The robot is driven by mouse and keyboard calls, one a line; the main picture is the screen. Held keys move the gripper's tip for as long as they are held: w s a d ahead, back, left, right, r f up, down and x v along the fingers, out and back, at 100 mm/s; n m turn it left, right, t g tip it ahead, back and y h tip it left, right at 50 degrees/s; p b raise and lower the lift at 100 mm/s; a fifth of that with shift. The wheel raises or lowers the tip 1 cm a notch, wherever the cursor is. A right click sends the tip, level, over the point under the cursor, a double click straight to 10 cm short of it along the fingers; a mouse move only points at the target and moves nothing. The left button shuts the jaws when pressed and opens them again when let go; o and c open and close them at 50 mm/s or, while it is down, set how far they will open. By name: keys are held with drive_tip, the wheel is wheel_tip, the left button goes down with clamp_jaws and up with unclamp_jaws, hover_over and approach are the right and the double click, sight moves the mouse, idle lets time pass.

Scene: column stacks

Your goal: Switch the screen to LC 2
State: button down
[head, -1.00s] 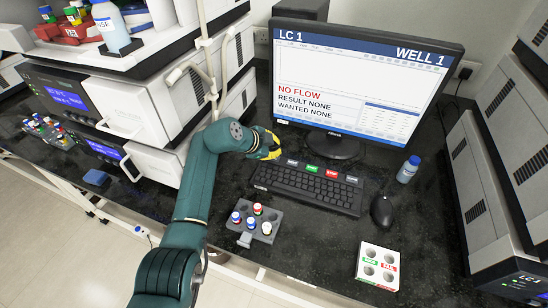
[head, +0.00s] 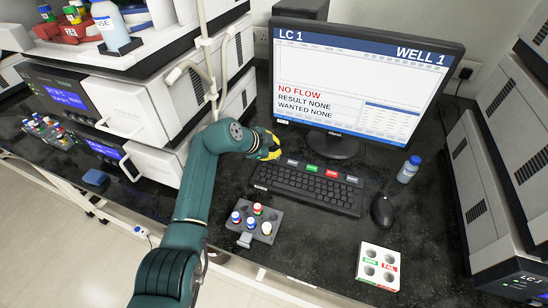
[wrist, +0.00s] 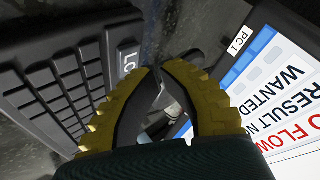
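The monitor screen (head: 350,75) reads LC 1 at top left and WELL 1 at top right, with NO FLOW, RESULT NONE and WANTED NONE below. The keyboard (head: 305,188) lies in front of it, with a row of labelled keys along its back edge. A grey key (wrist: 128,58) starting with "LC" shows in the wrist view, partly hidden by a finger. My yellow-and-black gripper (head: 275,147) is at the keyboard's back left corner, beside that key. In the wrist view the fingertips (wrist: 160,72) nearly meet, with nothing held.
A black mouse (head: 382,211) and a blue-capped bottle (head: 408,169) stand right of the keyboard. A grey rack (head: 268,217) with several vials is in front. A white tray (head: 364,276) with green and red labels lies front right. White instruments flank both sides.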

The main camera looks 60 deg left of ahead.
drive_tip(key=shift+f, duration=0.25)
drive_tip(key=shift+f+b, duration=0.35)
drive_tip(key=shift+f, duration=0.15)
idle(0.4)
drive_tip(key=shift+r, duration=0.15)
drive_tip(key=shift+r+p, duration=0.6)
drive_tip(key=shift+r, duration=0.15)
wheel_tip(320, 180, up, 5)
drive_tip(key=p, duration=0.3)
drive_tip(key=shift+r+p, duration=0.1)
drive_tip(key=shift+p, duration=0.25)
idle(1.7)
